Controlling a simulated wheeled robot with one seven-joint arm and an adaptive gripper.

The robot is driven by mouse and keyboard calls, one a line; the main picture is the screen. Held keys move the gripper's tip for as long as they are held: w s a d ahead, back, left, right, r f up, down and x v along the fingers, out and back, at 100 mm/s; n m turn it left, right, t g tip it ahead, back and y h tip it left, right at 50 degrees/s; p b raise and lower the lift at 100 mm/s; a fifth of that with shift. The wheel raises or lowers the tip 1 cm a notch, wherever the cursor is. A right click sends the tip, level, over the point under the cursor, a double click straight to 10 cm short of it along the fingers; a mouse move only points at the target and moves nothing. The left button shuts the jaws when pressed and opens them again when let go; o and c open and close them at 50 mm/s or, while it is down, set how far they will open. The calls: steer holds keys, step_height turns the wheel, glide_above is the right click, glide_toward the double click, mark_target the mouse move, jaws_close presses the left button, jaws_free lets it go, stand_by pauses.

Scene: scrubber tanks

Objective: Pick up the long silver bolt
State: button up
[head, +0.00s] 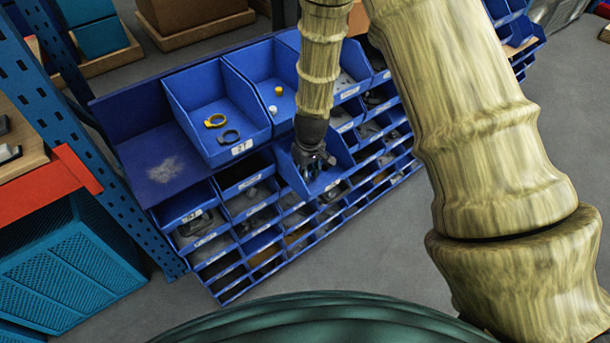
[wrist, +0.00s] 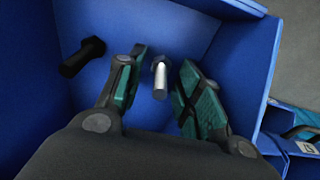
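The long silver bolt (wrist: 160,80) is in a blue bin (wrist: 125,25) in the wrist view, its bright shank toward the camera and its darker hex head beyond. My gripper (wrist: 160,90) is open, with one teal-padded finger on each side of the bolt. Gaps show between the bolt and both pads. A black bolt (wrist: 82,57) lies in the same bin, left of the left finger. In the head view my gripper (head: 313,165) reaches down into a blue bin (head: 342,152) at the middle of the rack; the bolts cannot be made out there.
Bin walls stand close around my gripper. To the left, a blue bin (head: 190,90) holds a yellow ring (head: 215,121) and a dark ring (head: 229,136). Another bin holds small white and yellow pieces. Rows of smaller bins fill the rack below. Grey floor (head: 370,235) lies clear in front.

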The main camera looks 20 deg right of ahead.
steer(key=shift+c, duration=0.4)
jaws_close()
steer(key=shift+r, duration=0.1)
